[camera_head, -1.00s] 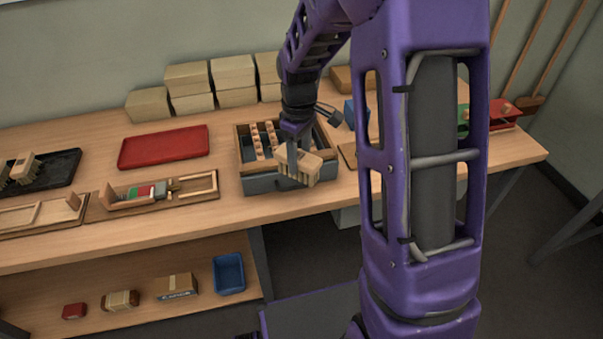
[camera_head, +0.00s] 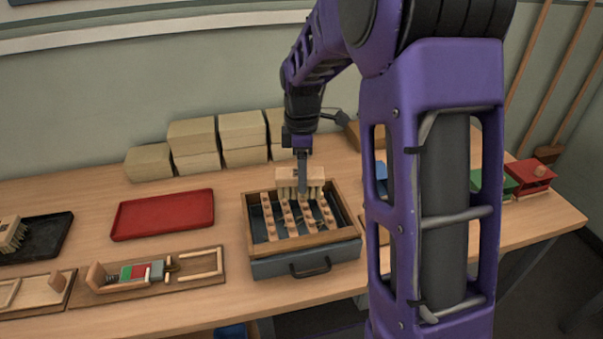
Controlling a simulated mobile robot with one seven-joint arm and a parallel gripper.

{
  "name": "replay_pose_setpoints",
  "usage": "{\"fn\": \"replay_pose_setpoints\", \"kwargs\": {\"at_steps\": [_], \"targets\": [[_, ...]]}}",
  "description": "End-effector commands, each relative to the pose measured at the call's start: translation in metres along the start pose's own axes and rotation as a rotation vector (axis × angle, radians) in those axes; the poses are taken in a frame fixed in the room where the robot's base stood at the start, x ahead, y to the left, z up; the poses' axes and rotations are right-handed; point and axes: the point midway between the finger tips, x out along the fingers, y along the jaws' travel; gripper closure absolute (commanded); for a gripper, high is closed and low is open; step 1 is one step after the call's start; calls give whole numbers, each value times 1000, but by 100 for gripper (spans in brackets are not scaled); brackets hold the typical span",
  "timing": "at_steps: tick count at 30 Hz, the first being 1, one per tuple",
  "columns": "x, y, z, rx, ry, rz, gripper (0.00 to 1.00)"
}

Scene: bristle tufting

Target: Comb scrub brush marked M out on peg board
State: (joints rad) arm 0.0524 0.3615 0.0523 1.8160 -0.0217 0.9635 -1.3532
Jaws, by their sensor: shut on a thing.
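My gripper (camera_head: 303,178) is shut on a scrub brush (camera_head: 289,178) with a pale wooden block and bristles pointing down. The brush is held at the far end of the peg board, a tray-like box (camera_head: 258,252) with rows of wooden pegs (camera_head: 270,218) inside. I cannot tell whether the bristles touch the pegs. The mark on the brush is too small to read. The box has a dark handle (camera_head: 310,268) on its front.
A red tray (camera_head: 163,214) lies left of the box, with a wooden jig (camera_head: 148,275) in front of it. A black tray (camera_head: 40,240) holding another brush (camera_head: 12,235) is at far left. Tan blocks (camera_head: 192,136) are stacked behind. My arm hides part of the right side.

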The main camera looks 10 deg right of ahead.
Motion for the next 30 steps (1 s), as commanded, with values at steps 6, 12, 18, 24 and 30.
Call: {"fn": "replay_pose_setpoints", "kwargs": {"at_steps": [6,12,18,24,30], "targets": [[14,0,0,1,0,-2,87],[43,0,0,1,0,-1,87],[64,0,0,0,0,-1,87],[68,0,0,0,0,0,87],[67,0,0,1,0,0,87]]}}
